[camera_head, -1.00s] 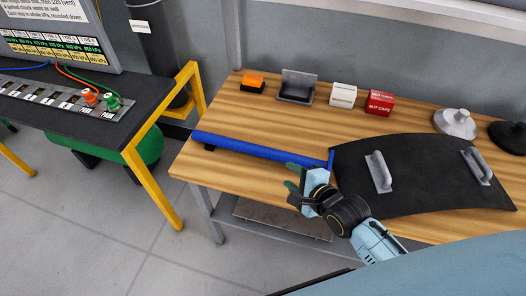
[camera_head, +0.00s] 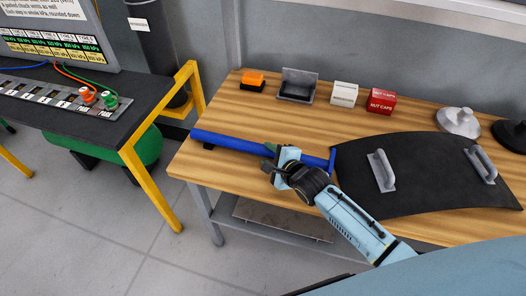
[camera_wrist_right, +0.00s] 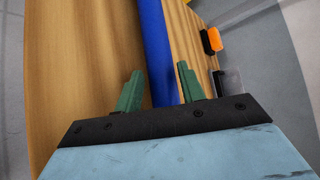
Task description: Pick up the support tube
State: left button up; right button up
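The support tube is a long blue tube (camera_head: 232,143) lying on the wooden table near its front left edge; it has a short upright part at its right end. My right gripper (camera_head: 272,160) is over the right half of the tube in the head view. In the right wrist view the tube (camera_wrist_right: 155,45) runs between the two green fingers (camera_wrist_right: 158,88), which are open and apart from it. The gripper body hides part of the tube. My left gripper is not in view.
A black curved panel (camera_head: 405,205) with two grey handles lies to the right. An orange block (camera_head: 253,78), a grey open bin (camera_head: 297,88), a white box (camera_head: 345,95) and a red box (camera_head: 382,100) stand along the back. A black bench (camera_head: 70,110) with yellow legs is at left.

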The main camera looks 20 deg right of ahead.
jog(key=shift+x, duration=1.05)
jog(key=shift+s, duration=0.1)
grip_shut()
jog(key=shift+r, duration=0.2)
